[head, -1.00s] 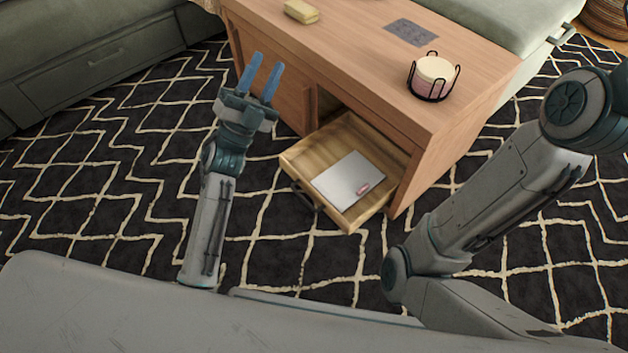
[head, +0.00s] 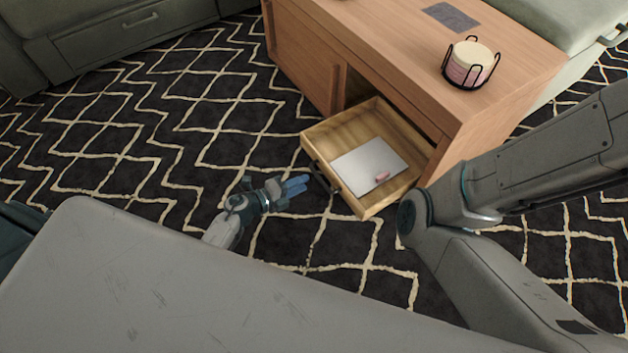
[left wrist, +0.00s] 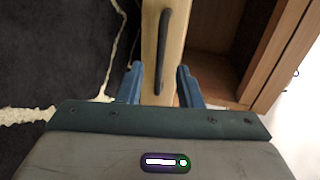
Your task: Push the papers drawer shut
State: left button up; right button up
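The papers drawer (head: 350,202) stands pulled out of the wooden coffee table, with a white paper sheet (head: 352,162) and a small pink item (head: 382,176) lying in it. Its front has a dark bar handle (head: 322,179). My left gripper (head: 297,185) is low over the rug, with its blue fingertips pointing at the drawer front, just short of the handle. In the left wrist view, the light wood front and its handle (left wrist: 163,50) show ahead of the spread, empty fingers (left wrist: 159,84). Contact cannot be told. My right gripper is out of view.
The coffee table (head: 500,105) carries a coaster holder (head: 470,65) and a grey flat piece (head: 451,17). A green sectional (head: 110,35) stands at the back left. The patterned rug (head: 170,120) left of the table is clear. My right arm reaches past the table's right side.

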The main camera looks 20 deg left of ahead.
pick_arm(q)
jog(key=b+x, duration=0.1)
jog(key=x, duration=0.4)
jog(key=shift+w+d+b, duration=0.1)
jog(key=shift+w+b, duration=0.1)
jog(key=shift+b, duration=0.1)
grip_shut()
